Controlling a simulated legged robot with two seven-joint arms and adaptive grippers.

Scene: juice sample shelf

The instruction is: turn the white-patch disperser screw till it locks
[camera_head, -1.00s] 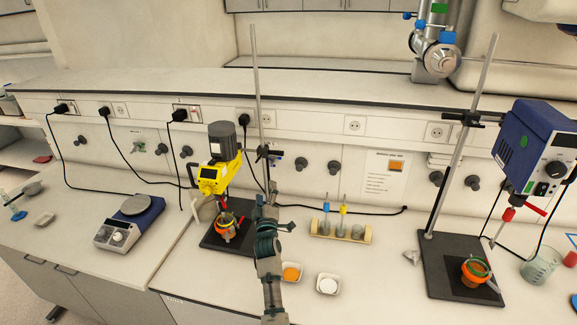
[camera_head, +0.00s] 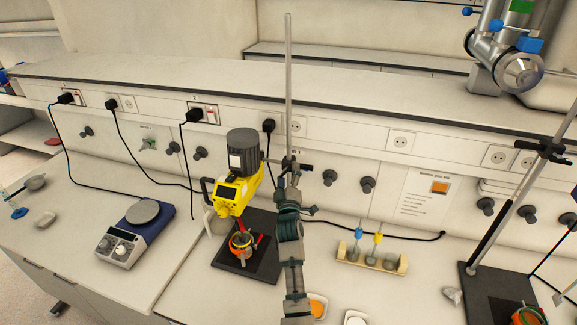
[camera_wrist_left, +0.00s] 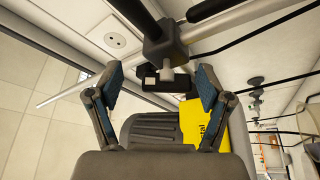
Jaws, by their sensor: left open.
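The yellow disperser (camera_head: 231,193) with a grey motor (camera_head: 243,151) hangs on a stand rod (camera_head: 289,85) left of centre in the head view. In the left wrist view, a black clamp (camera_wrist_left: 165,38) grips the rod, and a dark screw knob (camera_wrist_left: 178,80) with a small whitish patch shows below it. My left gripper (camera_wrist_left: 158,74) is open, its two blue-padded fingers on either side of the knob, with no contact visible. In the head view my left arm covers the lower rod, and the left gripper (camera_head: 288,182) is close to the clamp. The right gripper is not in view.
An orange-ringed beaker (camera_head: 241,243) stands on the black base (camera_head: 256,262) under the disperser. A hotplate (camera_head: 141,232) is to the left. A wooden rack (camera_head: 369,260) and a second stand (camera_head: 515,200) are to the right. Cables run along the wall.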

